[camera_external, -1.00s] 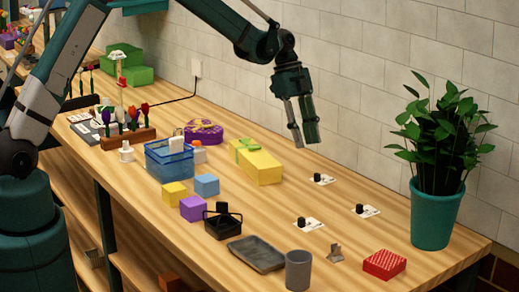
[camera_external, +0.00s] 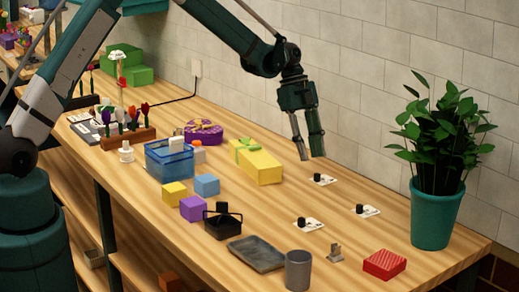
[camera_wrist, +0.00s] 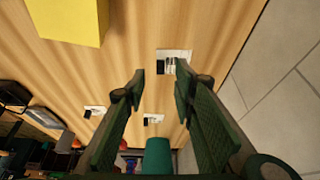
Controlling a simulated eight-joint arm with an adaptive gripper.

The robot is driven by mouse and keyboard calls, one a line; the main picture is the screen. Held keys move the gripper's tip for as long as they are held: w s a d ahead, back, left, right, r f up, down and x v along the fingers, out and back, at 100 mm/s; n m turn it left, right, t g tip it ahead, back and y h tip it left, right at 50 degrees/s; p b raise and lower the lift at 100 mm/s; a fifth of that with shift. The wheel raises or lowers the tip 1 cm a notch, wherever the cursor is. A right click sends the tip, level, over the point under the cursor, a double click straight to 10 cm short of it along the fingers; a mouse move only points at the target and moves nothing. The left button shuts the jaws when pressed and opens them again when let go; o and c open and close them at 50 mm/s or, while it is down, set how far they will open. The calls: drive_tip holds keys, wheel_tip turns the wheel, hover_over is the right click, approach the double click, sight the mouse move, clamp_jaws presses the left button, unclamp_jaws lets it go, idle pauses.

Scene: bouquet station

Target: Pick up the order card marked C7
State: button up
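Three white order cards, each with a black knob, lie apart on the wooden table: the far card (camera_external: 327,181), the right card (camera_external: 370,210) and the front card (camera_external: 313,224). Their markings are too small to read, so I cannot tell which is C7. My gripper (camera_external: 310,157) is open and empty, pointing down above the far card. In the wrist view my gripper (camera_wrist: 160,74) has its fingers spread, with the nearest card (camera_wrist: 182,55) just beyond the fingertips. The other two cards (camera_wrist: 156,117) (camera_wrist: 93,109) show farther off.
A yellow box (camera_external: 262,167) stands left of the far card. A tiled wall (camera_external: 370,110) rises behind.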

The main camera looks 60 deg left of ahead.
sight(314, 180)
drive_tip(key=shift+d+f, duration=0.1)
drive_tip(key=shift+f, duration=0.2)
drive_tip(key=shift+d+f, duration=0.1)
drive_tip(key=shift+x, duration=2.5)
drive_tip(key=shift+c, duration=0.5)
drive_tip(key=c, duration=0.7)
